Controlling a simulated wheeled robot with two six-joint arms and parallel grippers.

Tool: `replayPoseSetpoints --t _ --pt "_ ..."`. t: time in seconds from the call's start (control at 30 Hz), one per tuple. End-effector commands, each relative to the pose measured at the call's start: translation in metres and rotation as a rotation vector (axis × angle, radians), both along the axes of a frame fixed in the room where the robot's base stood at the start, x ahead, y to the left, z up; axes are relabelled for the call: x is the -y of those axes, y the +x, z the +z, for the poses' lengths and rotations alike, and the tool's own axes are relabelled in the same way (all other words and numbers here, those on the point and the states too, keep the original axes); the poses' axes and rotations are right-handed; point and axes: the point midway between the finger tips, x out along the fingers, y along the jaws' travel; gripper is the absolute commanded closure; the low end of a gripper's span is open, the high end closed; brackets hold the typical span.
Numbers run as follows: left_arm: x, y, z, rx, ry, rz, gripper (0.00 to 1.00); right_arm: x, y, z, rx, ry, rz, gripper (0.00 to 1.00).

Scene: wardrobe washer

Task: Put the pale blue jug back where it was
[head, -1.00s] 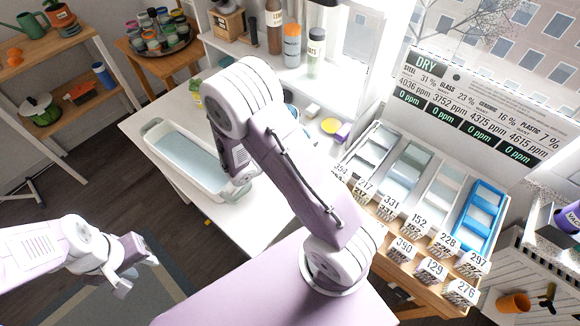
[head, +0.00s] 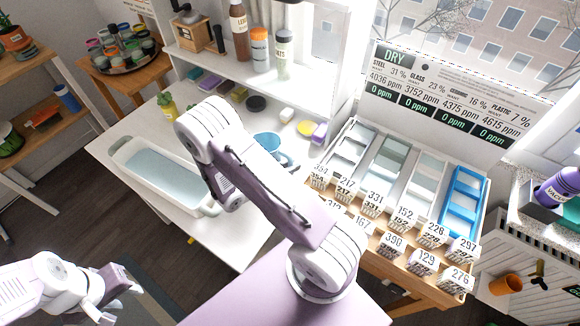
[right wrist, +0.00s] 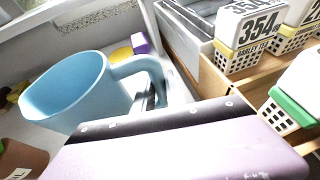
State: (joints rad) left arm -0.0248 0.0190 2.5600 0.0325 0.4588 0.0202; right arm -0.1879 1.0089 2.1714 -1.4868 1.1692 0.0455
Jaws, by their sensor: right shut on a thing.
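The pale blue jug (right wrist: 75,95) fills the left of the right wrist view, its open rim facing up and slightly tilted. Its handle (right wrist: 150,72) points right. My right gripper (right wrist: 150,98) is shut on the handle; its fingers are only partly visible. In the head view, a pale blue round shape (head: 268,140) beside my right arm appears to be the jug, partly hidden. I cannot tell whether its base touches the white table. My left gripper (head: 128,290) is open and empty at the lower left, over the floor.
A white basin of water (head: 120,150) stands on the white table (head: 225,245). A yellow disc (head: 306,128) and a purple block (head: 320,132) lie beyond the jug. Sorting bins with numbered tags (head: 345,185) stand right. A shelf with bottles (head: 260,50) is behind.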

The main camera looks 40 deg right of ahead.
Motion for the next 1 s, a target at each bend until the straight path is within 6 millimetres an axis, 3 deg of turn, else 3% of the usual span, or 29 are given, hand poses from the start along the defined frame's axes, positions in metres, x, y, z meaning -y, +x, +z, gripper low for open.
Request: replayPoseSetpoints --t 0.3,0.33,0.4,0.77,1.0 --pt "0.0 0.0 -0.004 0.0 0.0 0.0 0.64 0.0 0.0 -0.004 0.001 -0.001 0.001 1.0" --pt "0.0 0.0 -0.004 0.0 0.0 0.0 0.64 0.0 0.0 -0.004 0.0 0.0 0.0 0.81" --pt "0.0 0.0 -0.003 0.0 0.0 0.0 0.64 0.0 0.0 -0.003 0.001 0.0 0.001 0.62" --pt "0.0 0.0 0.002 0.0 0.0 0.0 0.64 0.0 0.0 0.003 0.001 0.0 0.001 0.62" --pt "0.0 0.0 0.002 0.0 0.0 0.0 0.64 -0.037 -0.001 0.017 0.004 0.0 0.007 0.62"
